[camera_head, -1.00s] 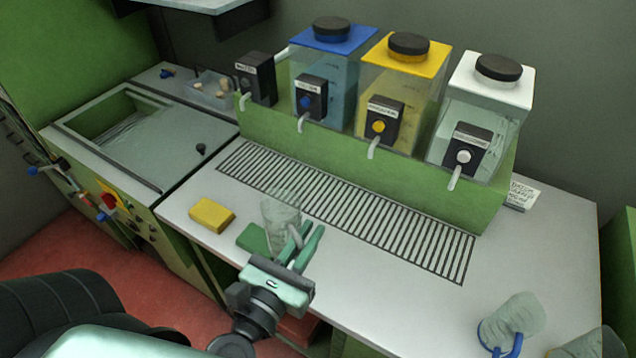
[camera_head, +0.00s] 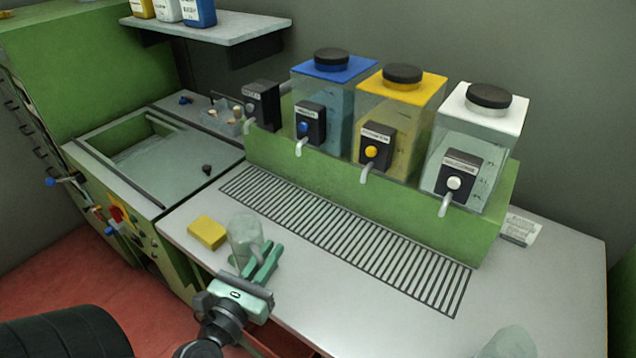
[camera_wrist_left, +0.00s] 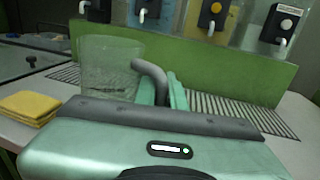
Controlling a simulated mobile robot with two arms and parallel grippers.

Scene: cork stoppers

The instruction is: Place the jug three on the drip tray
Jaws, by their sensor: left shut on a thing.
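A clear jug with a grey handle (camera_head: 243,236) is in my left gripper (camera_head: 264,264), whose green fingers are shut on the handle. The jug is upright over the counter, right of the yellow cloth and in front of the left part of the drip tray. I cannot tell if its base touches the counter, and no number shows on it. The left wrist view also shows this jug (camera_wrist_left: 108,68) left of the fingers. The drip tray (camera_head: 340,240) is a long slotted grille below the dispensers, with nothing on it. My right gripper is not in view.
Dispensers with blue (camera_head: 334,68), yellow (camera_head: 402,80) and white (camera_head: 490,105) lids have taps overhanging the tray's back. Another clear jug (camera_head: 511,343) is cut off at lower right.

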